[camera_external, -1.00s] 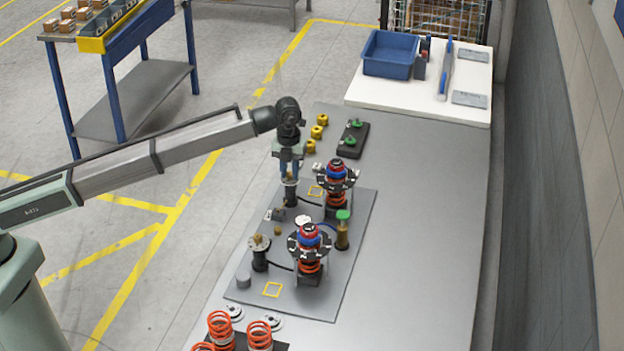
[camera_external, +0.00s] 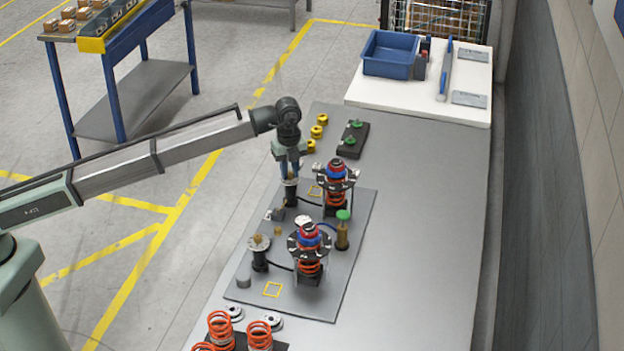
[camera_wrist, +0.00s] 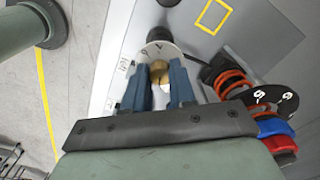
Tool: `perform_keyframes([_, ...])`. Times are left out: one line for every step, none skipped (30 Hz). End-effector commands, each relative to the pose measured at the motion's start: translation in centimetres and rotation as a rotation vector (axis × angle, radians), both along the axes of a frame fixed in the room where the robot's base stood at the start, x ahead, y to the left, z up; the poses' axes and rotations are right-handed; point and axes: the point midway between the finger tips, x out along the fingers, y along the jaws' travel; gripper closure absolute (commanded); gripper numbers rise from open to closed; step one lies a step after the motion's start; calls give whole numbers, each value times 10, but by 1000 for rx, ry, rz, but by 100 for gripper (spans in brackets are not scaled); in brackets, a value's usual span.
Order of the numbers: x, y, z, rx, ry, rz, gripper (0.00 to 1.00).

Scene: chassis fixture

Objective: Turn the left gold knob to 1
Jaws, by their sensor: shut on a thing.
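My gripper (camera_external: 290,177) points down at the far post with a round dial at the far left of the grey plate. In the wrist view its two blue fingers (camera_wrist: 160,88) are shut on the gold knob (camera_wrist: 161,70), one on each side. The white dial face (camera_wrist: 149,53) behind the knob has dark marks, too small and partly covered to read. A second gold knob (camera_external: 258,240) sits on a like dial post nearer the camera, apart from my gripper.
Two spring units with red and blue tops (camera_external: 336,170) (camera_external: 308,236) stand right of the dial posts; the far one is close to my gripper. A green-capped gold cylinder (camera_external: 342,232) stands between them. Several yellow parts (camera_external: 317,131) lie behind. The table's right side is clear.

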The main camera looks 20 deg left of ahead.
Motion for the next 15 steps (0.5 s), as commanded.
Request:
perform_keyframes([0,0,0,0,0,35,100])
perform_keyframes([0,0,0,0,0,63,100])
perform_keyframes([0,0,0,0,0,103,100])
perform_keyframes([0,0,0,0,0,134,100])
perform_keyframes([0,0,0,0,0,165,100])
perform_keyframes([0,0,0,0,0,205,100])
perform_keyframes([0,0,0,0,0,235,100])
perform_keyframes([0,0,0,0,0,266,100])
perform_keyframes([0,0,0,0,0,307,100])
perform_keyframes([0,0,0,0,0,337,100])
perform_keyframes([0,0,0,0,0,367,100])
perform_keyframes([0,0,0,0,0,408,100])
perform_keyframes([0,0,0,0,0,438,100])
perform_keyframes([0,0,0,0,0,468,100])
perform_keyframes([0,0,0,0,0,508,100])
